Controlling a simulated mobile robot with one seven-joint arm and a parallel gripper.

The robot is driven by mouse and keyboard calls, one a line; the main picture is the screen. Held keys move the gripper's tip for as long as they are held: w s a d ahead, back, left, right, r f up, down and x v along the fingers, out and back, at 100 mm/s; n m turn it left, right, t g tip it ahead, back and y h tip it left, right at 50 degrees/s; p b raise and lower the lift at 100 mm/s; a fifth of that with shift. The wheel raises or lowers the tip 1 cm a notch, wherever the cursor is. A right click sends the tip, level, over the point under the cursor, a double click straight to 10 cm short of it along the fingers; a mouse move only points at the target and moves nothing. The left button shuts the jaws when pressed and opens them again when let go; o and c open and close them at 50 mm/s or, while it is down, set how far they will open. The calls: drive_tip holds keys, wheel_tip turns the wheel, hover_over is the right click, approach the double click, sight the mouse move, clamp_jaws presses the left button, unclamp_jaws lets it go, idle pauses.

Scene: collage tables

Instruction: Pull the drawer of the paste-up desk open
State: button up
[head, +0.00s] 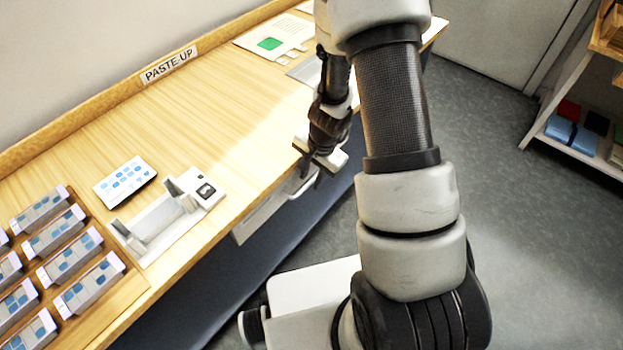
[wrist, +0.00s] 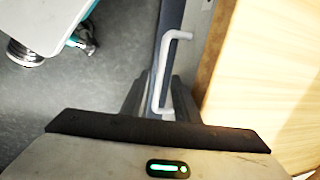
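The paste-up desk (head: 215,110) has a wooden top with a "PASTE UP" label on its back rail. Its pale grey drawer front (head: 258,216) lies under the front edge and looks flush with the desk. The drawer's light bar handle (head: 297,190) is partly hidden by my gripper (head: 311,178), which is at the desk's front edge. In the wrist view, the handle (wrist: 174,60) runs down between the two dark fingers of my gripper (wrist: 162,90). The fingers stand apart, with gaps beside the bar. Whether either touches it I cannot tell.
On the desk are a grey-white fixture (head: 155,220), a blue-patterned card (head: 125,182), several blocks in a rack (head: 130,290) and a sheet with a green patch (head: 270,44). Open grey floor (head: 480,150) lies in front; a shelf (head: 575,142) stands at right.

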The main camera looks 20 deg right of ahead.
drive_tip(key=shift+f, duration=0.2)
clamp_jaws()
